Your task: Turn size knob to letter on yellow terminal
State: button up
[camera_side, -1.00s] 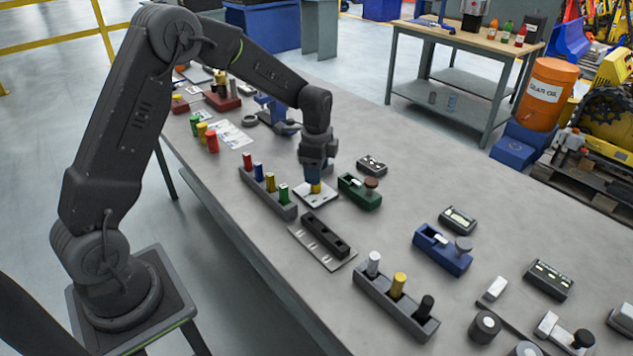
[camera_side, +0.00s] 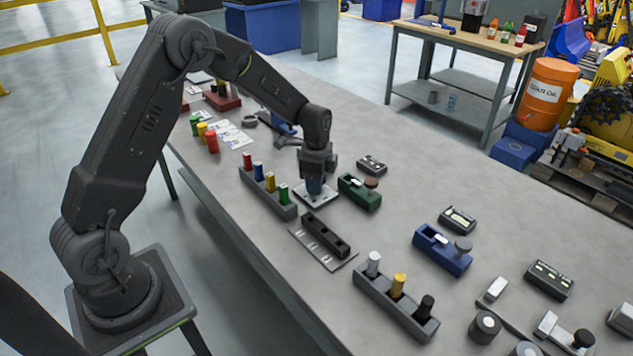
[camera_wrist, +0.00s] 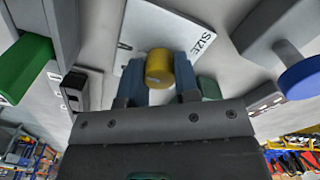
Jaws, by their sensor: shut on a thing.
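A pale plate (camera_side: 301,196) lies on the bench beside the green block unit. In the wrist view the plate (camera_wrist: 190,22) bears the word SIZE and small dark marks near its edge. A yellow round knob (camera_wrist: 159,64) stands on it. My gripper (camera_side: 315,188) points down over the plate, with its blue fingers low around the knob. In the wrist view my gripper (camera_wrist: 161,84) is shut on the yellow knob, one finger on each side. In the side view the fingers hide the knob. The letters the knob faces cannot be read.
A grey rack with coloured pegs (camera_side: 270,194) stands left of the plate. A black slotted bar (camera_side: 325,236) lies in front. The green unit with a brown knob (camera_side: 359,192) stands close on the right.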

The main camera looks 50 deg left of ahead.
jog(key=shift+c, duration=1.3)
jog(key=shift+n, duration=0.3)
jog(key=n, duration=0.3)
jog(key=shift+n, duration=0.3)
jog(key=n, duration=0.9)
jog(key=shift+a+n, duration=0.1)
jog(key=shift+n, duration=2.2)
